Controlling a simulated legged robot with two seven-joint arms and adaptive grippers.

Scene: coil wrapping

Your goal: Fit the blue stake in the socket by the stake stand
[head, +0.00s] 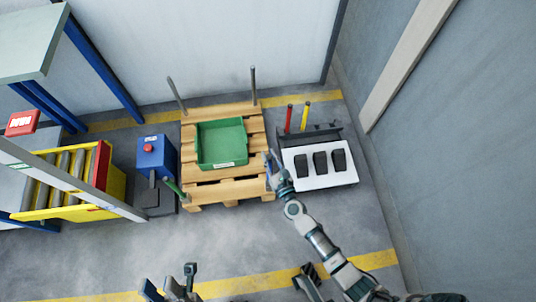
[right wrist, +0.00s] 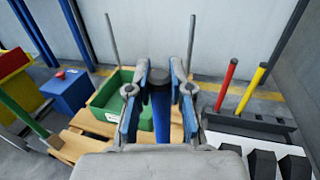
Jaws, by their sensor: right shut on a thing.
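The blue stake (right wrist: 161,118) is between the fingers of my right gripper (right wrist: 160,92), which is shut on it. In the head view the right gripper (head: 273,172) is at the right edge of the wooden pallet (head: 232,193), and the blue stake (head: 267,163) shows only as a sliver. The stake stand (head: 312,134) is a dark rack just right of the pallet, with a red stake (head: 289,118) and a yellow stake (head: 305,116). The socket by the stand is hidden around my gripper; I cannot tell whether the stake is in it. My left gripper (head: 171,285) is open and empty at the bottom.
A green tray (head: 221,163) sits on the pallet. Grey posts (head: 253,86) stand at its back corners and a green stake (head: 173,188) at its front left. A white board (head: 325,180) with black blocks lies right. A blue box (head: 155,157) and roller conveyor (head: 65,180) stand left.

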